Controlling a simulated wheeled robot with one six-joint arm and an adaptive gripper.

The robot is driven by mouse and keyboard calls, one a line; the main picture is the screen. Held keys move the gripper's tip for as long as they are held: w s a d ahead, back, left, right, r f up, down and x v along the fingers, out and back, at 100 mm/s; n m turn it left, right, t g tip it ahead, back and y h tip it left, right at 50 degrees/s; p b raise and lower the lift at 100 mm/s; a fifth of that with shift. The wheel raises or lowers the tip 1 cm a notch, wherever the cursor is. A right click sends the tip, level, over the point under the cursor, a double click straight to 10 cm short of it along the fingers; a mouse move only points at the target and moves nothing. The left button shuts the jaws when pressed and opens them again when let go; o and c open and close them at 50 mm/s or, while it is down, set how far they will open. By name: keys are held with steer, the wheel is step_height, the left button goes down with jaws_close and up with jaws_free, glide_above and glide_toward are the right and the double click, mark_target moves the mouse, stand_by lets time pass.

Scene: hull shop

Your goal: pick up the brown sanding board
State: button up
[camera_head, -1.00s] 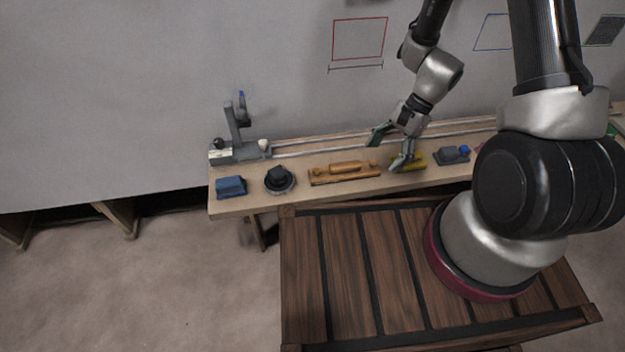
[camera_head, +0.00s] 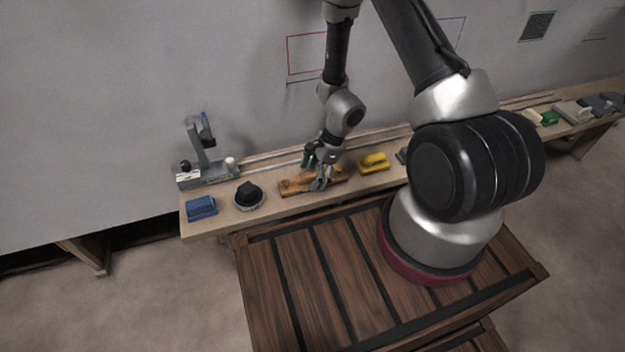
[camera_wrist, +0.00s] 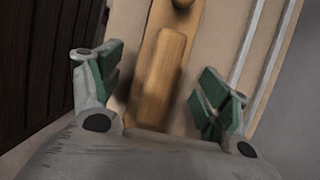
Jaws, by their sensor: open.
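The brown sanding board (camera_head: 298,185) lies on the wooden bench, a long flat board with a raised handle and a round knob. My gripper (camera_head: 317,172) is open above the board's right part and hides some of it. In the wrist view the board (camera_wrist: 160,78) runs lengthwise between the two green-padded fingers of my gripper (camera_wrist: 160,88). The fingers stand apart on either side of the handle, with visible space to each. I cannot tell how high they are above the board.
A dark round sander (camera_head: 248,194) and a blue block (camera_head: 201,207) sit left of the board. A yellow tool (camera_head: 374,162) sits to its right. Metal rails (camera_head: 262,163) run along the bench behind. A grey clamp-like device (camera_head: 203,155) stands at the left end.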

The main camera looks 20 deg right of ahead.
steer(key=shift+a+f, duration=0.15)
steer(key=shift+f, duration=0.25)
steer(key=shift+f, duration=0.2)
stand_by(0.3)
steer(key=c, duration=1.3)
